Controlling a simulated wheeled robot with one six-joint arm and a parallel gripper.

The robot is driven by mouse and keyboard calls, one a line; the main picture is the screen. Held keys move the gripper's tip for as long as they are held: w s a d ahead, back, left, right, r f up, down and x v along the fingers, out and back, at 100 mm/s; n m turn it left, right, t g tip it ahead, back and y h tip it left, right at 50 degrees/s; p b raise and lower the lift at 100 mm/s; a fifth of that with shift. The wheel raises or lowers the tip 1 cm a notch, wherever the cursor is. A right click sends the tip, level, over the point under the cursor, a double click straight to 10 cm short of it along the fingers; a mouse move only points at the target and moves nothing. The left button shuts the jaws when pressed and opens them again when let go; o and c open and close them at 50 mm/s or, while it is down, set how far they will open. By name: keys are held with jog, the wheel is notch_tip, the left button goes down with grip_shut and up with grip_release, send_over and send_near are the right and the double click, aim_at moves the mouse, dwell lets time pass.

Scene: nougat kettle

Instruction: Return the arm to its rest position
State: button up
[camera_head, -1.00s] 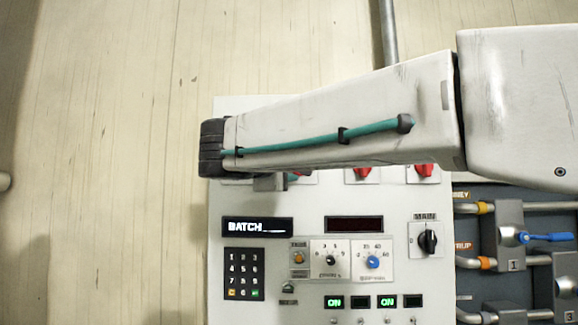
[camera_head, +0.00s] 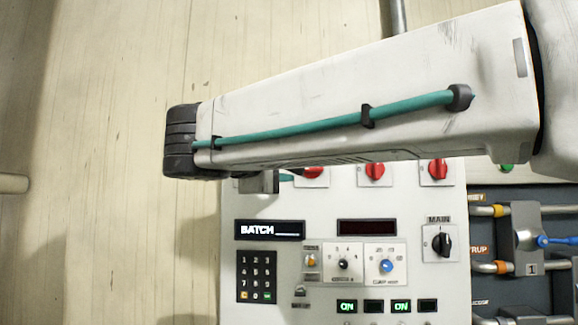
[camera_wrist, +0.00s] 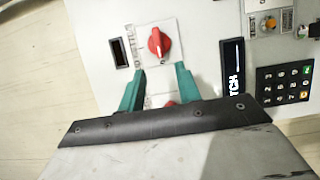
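My arm (camera_head: 340,100) stretches from the right edge across the upper middle of the head view, above the control panel (camera_head: 235,212). Its dark wrist end (camera_head: 180,142) reaches past the panel's left edge, over the pale floor. My gripper (camera_head: 265,182) is mostly hidden under the arm in the head view. In the wrist view its two teal fingers (camera_wrist: 160,70) stand apart with nothing held between them. A red rotary knob (camera_wrist: 160,42) shows beyond the fingertips, and part of another red knob shows between the fingers.
The panel carries red knobs (camera_head: 375,170), a BATCH display (camera_head: 270,230), a keypad (camera_head: 257,276) and a black MAIN switch (camera_head: 441,241). Pipes and a blue-handled valve (camera_head: 555,241) lie at right. Open floor (camera_head: 90,120) is at left.

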jog(key=shift+f, duration=0.1)
dwell(0.3)
notch_tip(320, 180, down, 11)
jog(key=d+g+y, duration=0.1)
jog(key=g+y, duration=0.1)
jog(key=g, duration=0.1)
jog(key=s+d+f+m+g, duration=0.1)
jog(key=s+d+f+g, duration=0.2)
jog(key=d+f, duration=0.35)
jog(key=s+d+f+m+g, duration=0.1)
jog(key=s+d+f+g, duration=0.3)
jog(key=d+f, duration=0.25)
jog(key=s+d+f+m+g+y, duration=0.2)
jog(key=s+d+f+m, duration=0.3)
jog(key=s+d+f, duration=0.3)
jog(key=s+d+f+m+g+y, duration=0.3)
jog(key=s+d+f+m, duration=0.3)
jog(key=s, duration=0.6)
jog(key=d+f, duration=0.1)
jog(key=d, duration=0.1)
jog(key=shift+s+d+f, duration=0.3)
jog(key=shift+s+f, duration=0.05)
jog(key=shift+f, duration=0.05)
